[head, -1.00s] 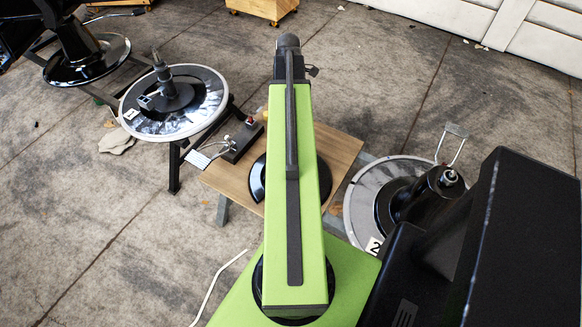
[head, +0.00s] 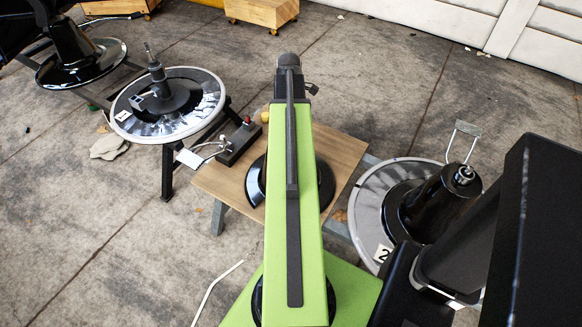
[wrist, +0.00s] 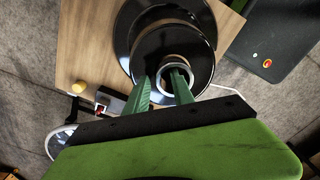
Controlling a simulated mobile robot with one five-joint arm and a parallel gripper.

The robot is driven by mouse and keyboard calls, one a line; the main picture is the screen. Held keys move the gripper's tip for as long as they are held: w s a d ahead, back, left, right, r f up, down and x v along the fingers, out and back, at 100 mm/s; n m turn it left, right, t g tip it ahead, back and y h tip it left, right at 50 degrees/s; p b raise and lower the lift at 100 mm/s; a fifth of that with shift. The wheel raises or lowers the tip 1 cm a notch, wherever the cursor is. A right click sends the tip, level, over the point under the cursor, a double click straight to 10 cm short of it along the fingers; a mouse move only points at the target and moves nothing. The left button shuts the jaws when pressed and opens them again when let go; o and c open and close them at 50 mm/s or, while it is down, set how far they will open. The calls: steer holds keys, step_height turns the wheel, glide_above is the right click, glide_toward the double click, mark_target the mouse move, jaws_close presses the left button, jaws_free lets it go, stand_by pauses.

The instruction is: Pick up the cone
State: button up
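The black cone (wrist: 150,45) stands on a wooden board, its wide round base below and a pale-rimmed open top (wrist: 190,72) facing the wrist camera. In the head view only parts of its black base (head: 326,185) show on both sides of my green arm. My gripper (wrist: 161,75) is open, with two green fingers apart at the cone's top. The left finger is outside the rim at its left; the right finger overlaps the rim's opening. I cannot tell whether either finger touches it. The fingers are hidden in the head view.
The wooden board (head: 225,183) also carries a small switch box (head: 238,143) and a yellow knob (head: 265,117). A disc marked 2 (head: 372,200) bears another black cone (head: 430,205) at right. A disc marked 1 (head: 205,85) stands at left. Concrete floor is open beyond.

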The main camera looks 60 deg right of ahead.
steer(key=shift+r, duration=0.1)
steer(key=shift+c, duration=0.2)
jaws_close()
stand_by(1.0)
